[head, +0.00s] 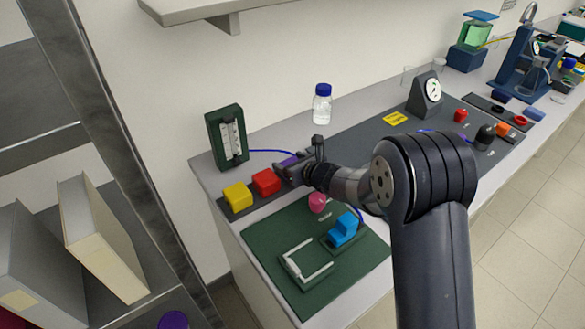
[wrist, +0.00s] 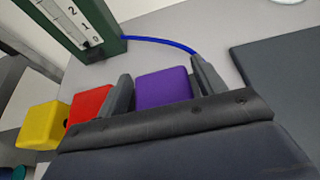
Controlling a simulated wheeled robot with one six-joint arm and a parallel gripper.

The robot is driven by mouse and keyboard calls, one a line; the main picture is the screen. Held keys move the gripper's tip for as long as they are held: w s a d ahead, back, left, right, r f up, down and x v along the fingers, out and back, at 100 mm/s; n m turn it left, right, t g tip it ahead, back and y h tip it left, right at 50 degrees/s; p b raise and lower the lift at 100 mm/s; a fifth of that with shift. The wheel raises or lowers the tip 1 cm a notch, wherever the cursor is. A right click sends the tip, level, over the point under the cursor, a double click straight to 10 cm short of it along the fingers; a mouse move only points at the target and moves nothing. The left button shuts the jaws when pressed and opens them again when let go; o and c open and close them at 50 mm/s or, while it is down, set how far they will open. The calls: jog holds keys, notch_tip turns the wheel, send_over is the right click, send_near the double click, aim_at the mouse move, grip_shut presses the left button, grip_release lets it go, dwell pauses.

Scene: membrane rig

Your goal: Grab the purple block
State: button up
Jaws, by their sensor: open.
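The purple block (wrist: 164,87) sits in the wrist view between the two fingers of my gripper (wrist: 160,85). The fingers are open, one on each side of it; a narrow gap shows at its right side, and contact at the left cannot be told. In the head view only a small part of the purple block (head: 289,160) shows behind my gripper (head: 290,172), which hides the rest. The block stands in line with a red block (head: 266,182) and a yellow block (head: 238,196) to its left.
The red block (wrist: 90,103) is close beside my left finger in the wrist view. A green gauge (head: 228,137) with a blue tube stands behind the blocks. A bottle (head: 322,104) stands at the back. A green mat (head: 270,245) with a blue part (head: 343,229) lies in front.

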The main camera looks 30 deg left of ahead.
jog(key=shift+c, duration=0.5)
jog(key=c, duration=0.7)
jog(key=shift+c, duration=0.2)
jog(key=shift+r, duration=0.15)
